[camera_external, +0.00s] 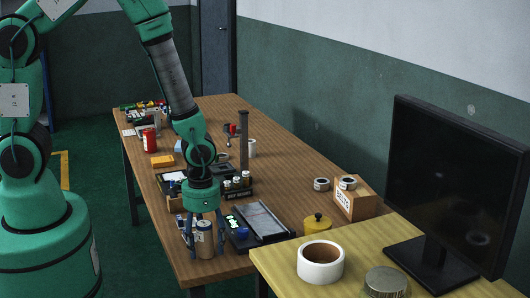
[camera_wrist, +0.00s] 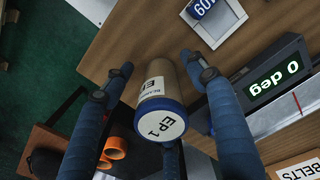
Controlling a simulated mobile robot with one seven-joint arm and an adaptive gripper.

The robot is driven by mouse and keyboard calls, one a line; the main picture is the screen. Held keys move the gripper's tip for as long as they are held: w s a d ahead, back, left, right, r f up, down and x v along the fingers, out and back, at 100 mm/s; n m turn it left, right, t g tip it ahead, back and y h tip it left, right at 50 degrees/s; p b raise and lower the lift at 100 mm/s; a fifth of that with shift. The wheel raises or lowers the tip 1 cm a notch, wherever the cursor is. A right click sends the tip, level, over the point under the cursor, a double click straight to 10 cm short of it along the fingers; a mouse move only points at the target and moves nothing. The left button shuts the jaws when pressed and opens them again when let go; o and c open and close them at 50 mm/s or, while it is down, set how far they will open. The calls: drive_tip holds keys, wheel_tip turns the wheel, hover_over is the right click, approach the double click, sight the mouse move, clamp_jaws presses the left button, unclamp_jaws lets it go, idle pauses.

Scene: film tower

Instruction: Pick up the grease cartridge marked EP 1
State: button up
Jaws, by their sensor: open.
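The grease cartridge marked EP 1 (camera_wrist: 161,105) has a tan body, a blue rim and a white end label reading "EP 1". In the external view the cartridge (camera_external: 204,240) stands upright on the brown table (camera_external: 300,180), near its front edge. My gripper (camera_wrist: 155,65) is open, with blue fingers on both sides of the cartridge and gaps showing between them and it. A third finger shows partly behind the cartridge's labelled end. In the external view my gripper (camera_external: 205,245) points down around the cartridge.
A device with a "0 deg" display (camera_wrist: 278,82) lies close on the right. A white tray (camera_wrist: 225,15) holds a blue item. The yellowish table (camera_external: 350,270) holds a white roll (camera_external: 304,270), a tin (camera_external: 386,284) and a monitor (camera_external: 455,185).

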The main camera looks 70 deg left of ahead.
sight(204, 223)
drive_tip(key=c, duration=1.3)
drive_tip(key=shift+r, duration=0.15)
drive_tip(key=shift+r, duration=0.6)
wheel_tip(204, 223, up, 2)
drive_tip(key=shift+r+p, duration=0.15)
drive_tip(key=shift+p, duration=0.5)
drive_tip(key=s+a+r+p, duration=0.1)
drive_tip(key=s+a+p, duration=0.1)
drive_tip(key=s, duration=1.4)
drive_tip(key=shift+r, duration=0.15)
